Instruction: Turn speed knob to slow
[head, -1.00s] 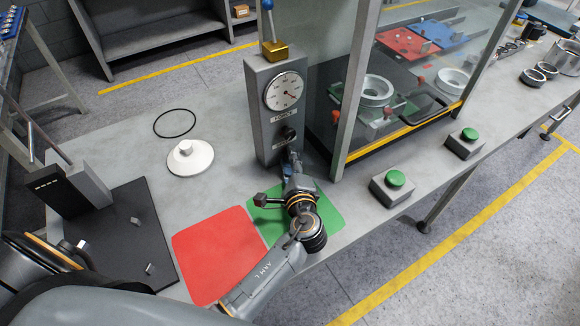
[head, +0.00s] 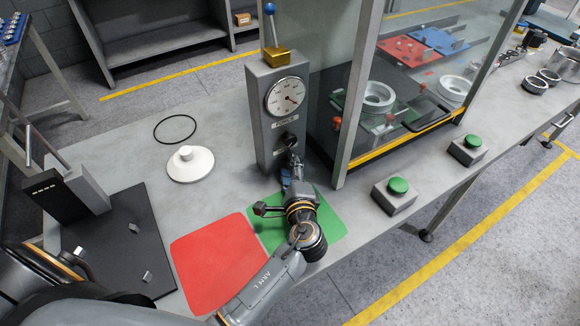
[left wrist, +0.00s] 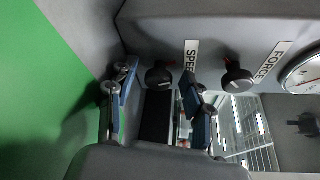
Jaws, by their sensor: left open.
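The speed knob (left wrist: 160,74) is a dark round knob with a red mark, beside the SPEED label on the grey control column (head: 262,115). In the left wrist view my left gripper (left wrist: 157,84) is open, with its blue-padded fingers to either side of the speed knob; I cannot tell whether they touch it. In the head view this gripper (head: 288,172) is at the column's lower front and hides the speed knob. The force knob (left wrist: 237,73) sits to the right, outside the fingers; it also shows in the head view (head: 289,138). My right gripper is not in view.
A round gauge (head: 286,97) is above the knobs, and a blue-topped lever (head: 270,22) stands on the column. A red mat (head: 215,262) and green mat (head: 325,222) lie below. A glass-walled enclosure (head: 345,100) and green buttons (head: 398,186) are to the right.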

